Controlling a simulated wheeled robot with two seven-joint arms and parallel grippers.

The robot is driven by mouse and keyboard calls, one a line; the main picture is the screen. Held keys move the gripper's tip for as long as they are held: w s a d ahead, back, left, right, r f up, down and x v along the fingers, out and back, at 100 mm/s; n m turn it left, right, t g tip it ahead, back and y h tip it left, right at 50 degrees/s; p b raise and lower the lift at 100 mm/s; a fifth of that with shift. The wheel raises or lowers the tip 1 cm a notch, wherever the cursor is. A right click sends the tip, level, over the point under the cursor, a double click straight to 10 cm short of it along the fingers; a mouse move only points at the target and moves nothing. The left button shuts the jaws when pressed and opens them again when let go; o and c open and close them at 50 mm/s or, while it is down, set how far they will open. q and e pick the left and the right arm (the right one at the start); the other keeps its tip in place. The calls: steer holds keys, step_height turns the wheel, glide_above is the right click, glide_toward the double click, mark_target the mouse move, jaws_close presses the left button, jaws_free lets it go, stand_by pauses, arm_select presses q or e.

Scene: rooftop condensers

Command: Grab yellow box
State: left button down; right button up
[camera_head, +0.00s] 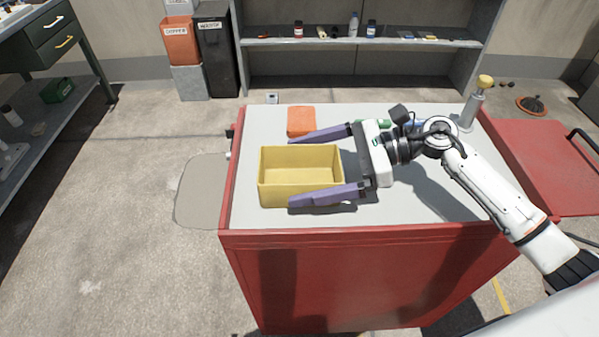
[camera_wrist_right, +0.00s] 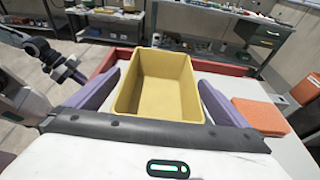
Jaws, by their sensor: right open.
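The yellow box (camera_head: 300,158) is an open, empty rectangular bin standing upright on the grey top of the red cart (camera_head: 400,207). It also fills the middle of the right wrist view (camera_wrist_right: 160,75). My right gripper (camera_head: 291,170) is open, reaching in from the right. Its two purple fingers lie on either side of the box, one along the far side and one across the front of the near wall, hiding part of it. In the right wrist view both fingers (camera_wrist_right: 159,78) are close outside the box walls; I cannot tell whether they touch.
An orange block (camera_head: 301,121) lies on the cart behind the box. Small green and blue items sit partly behind my right wrist. A post with a yellow knob (camera_head: 484,82) stands at the back right corner. The cart top's left strip is clear.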

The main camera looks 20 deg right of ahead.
steer(key=shift+w+a+f, duration=0.15)
steer(key=shift+a+f, duration=0.05)
steer(key=shift+a, duration=0.35)
steer(key=c, duration=1.2)
